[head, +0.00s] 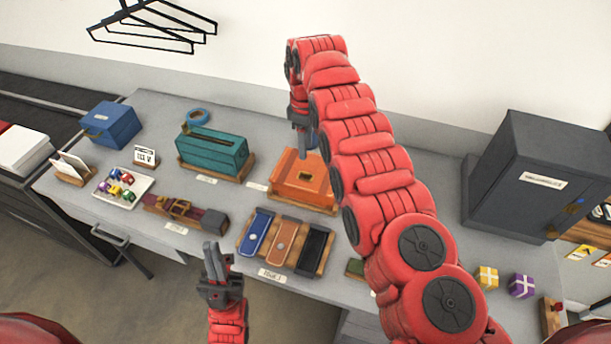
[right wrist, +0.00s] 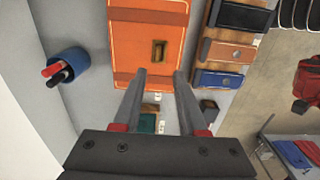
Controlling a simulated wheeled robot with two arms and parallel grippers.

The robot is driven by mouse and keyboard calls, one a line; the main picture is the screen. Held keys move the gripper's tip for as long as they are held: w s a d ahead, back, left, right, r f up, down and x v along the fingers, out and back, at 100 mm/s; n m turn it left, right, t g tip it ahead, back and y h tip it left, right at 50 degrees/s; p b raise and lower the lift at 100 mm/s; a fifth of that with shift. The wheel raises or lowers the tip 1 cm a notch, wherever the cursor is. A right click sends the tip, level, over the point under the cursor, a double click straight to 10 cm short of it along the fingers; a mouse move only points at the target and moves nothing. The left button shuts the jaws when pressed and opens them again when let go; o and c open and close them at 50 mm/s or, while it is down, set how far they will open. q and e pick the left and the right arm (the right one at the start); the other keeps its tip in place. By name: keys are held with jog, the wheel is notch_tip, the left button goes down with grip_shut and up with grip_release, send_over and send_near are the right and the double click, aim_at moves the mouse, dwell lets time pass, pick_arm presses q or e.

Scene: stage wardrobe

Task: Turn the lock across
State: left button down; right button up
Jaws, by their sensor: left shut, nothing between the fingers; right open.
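An orange case (head: 306,180) sits on a wooden base on the grey table, partly hidden by my right arm in the head view. It also shows in the right wrist view (right wrist: 135,45), where a small brass lock (right wrist: 159,52) is on its face; the lock's turn is hard to read at this size. My right gripper (head: 303,150) is above the case. In the right wrist view its open, empty fingers (right wrist: 157,78) point at the case, near the lock. My left gripper (head: 212,248) is shut and empty, at the table's front edge, below the belt.
A teal box (head: 212,152) stands left of the case. A rack of blue, brown and black straps (head: 285,248) is in front. A blue cup with markers (right wrist: 64,68) is beside the case. A dark cabinet (head: 520,180) stands at the right.

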aim_at(306, 172)
notch_tip(306, 172, down, 7)
jog(key=b, duration=0.6)
jog(key=shift+w+r, duration=0.1)
jog(key=shift+w, duration=0.05)
jog(key=shift+f, duration=0.35)
jog(key=shift+f+p, duration=0.55)
jog(key=shift+f, duration=0.55)
grip_shut()
